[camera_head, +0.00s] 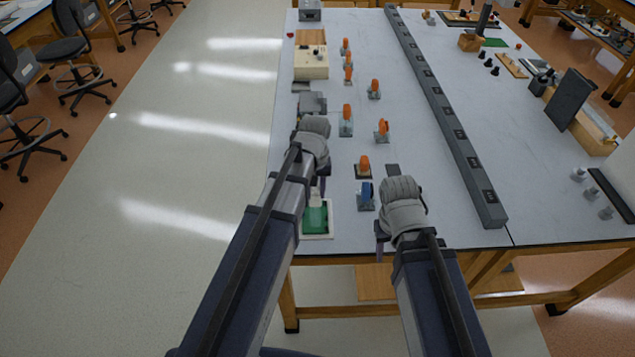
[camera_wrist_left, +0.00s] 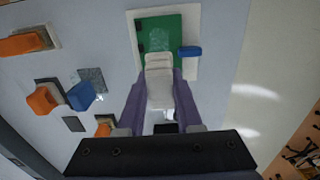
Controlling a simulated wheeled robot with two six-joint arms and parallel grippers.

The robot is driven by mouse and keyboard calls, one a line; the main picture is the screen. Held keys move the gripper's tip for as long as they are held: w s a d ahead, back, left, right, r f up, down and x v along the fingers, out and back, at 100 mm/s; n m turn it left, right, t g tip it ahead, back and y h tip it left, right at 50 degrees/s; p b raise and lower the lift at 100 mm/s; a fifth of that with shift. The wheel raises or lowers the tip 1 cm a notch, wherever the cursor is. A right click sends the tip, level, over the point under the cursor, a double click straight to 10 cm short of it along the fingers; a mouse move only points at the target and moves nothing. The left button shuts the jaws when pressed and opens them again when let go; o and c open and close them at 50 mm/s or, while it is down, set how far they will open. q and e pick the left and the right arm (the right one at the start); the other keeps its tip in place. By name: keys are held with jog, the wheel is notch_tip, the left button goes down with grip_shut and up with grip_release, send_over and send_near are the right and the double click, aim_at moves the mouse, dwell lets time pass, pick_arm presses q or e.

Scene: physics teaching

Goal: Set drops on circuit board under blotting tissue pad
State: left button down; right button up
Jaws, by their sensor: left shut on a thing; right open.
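The green circuit board (camera_head: 315,219) lies on a white sheet or tray (camera_head: 319,236) at the table's near left corner. In the left wrist view the board (camera_wrist_left: 183,28) has a pale glossy patch (camera_wrist_left: 160,40), perhaps the drops. My left gripper (camera_head: 322,190) is shut on a white pad (camera_wrist_left: 160,88), seemingly the tissue pad. The pad's far end overlaps the board's near edge in that view; I cannot tell whether it touches. My right gripper (camera_head: 381,246) is open near the table's front edge, with its fingers partly hidden.
A blue-topped piece (camera_head: 366,194) and an orange-topped piece (camera_head: 364,167) stand right of the board. Several more orange-topped pieces stand farther back. A long dark rail (camera_head: 445,115) runs along the table. A small blue piece (camera_wrist_left: 190,51) sits at the board's edge.

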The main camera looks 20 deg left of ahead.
pick_arm(q)
jog(key=shift+f, duration=0.15)
notch_tip(320, 180, down, 5)
jog(key=b, duration=0.5)
jog(key=shift+f+b, duration=0.15)
jog(key=shift+b, duration=0.15)
dwell(0.3)
jog(key=c, duration=1.2)
grip_release()
grip_shut()
jog(key=shift+f+b, duration=0.45)
